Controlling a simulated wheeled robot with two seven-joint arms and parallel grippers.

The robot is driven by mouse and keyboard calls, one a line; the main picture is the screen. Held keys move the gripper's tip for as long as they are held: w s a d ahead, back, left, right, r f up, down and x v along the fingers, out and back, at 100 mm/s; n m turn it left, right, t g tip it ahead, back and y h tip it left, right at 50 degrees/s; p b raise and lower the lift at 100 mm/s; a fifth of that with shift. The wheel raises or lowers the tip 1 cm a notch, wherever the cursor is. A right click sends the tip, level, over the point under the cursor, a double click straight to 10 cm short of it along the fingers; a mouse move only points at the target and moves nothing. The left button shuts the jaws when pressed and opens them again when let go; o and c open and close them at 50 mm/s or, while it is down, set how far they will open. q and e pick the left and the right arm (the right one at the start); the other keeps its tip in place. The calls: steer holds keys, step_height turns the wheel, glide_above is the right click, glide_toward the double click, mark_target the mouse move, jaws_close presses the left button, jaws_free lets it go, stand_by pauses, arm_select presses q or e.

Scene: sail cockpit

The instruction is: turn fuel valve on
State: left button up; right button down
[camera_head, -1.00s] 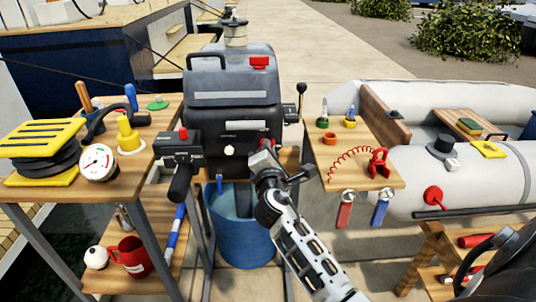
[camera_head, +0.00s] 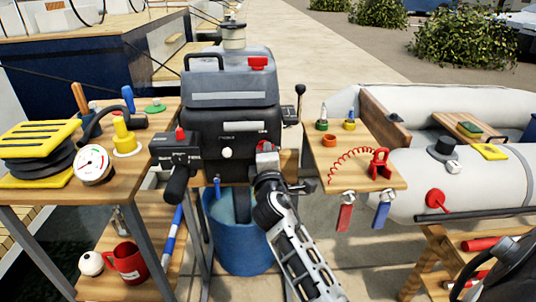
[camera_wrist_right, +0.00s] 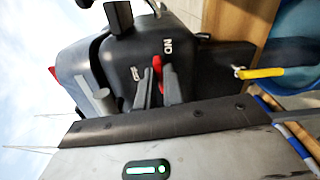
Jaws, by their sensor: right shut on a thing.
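The black outboard motor (camera_head: 230,130) stands upright in the middle of the head view, with its lower part in a blue bucket (camera_head: 240,240). A small red lever (camera_wrist_right: 157,66), apparently the fuel valve, is on the motor's dark face. My right gripper (camera_head: 265,158) reaches up from the bottom to the right side of this face. In the right wrist view its fingers (camera_wrist_right: 158,88) are shut around the red lever, hiding part of it. Small white lettering shows beside the lever. My left gripper is not in view.
A small wooden shelf (camera_head: 340,170) with a red coiled cord is at right. A grey inflatable boat (camera_head: 400,180) lies beyond.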

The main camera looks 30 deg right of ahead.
steer(key=shift+f, duration=0.1)
steer(key=c, duration=1.5)
jaws_free()
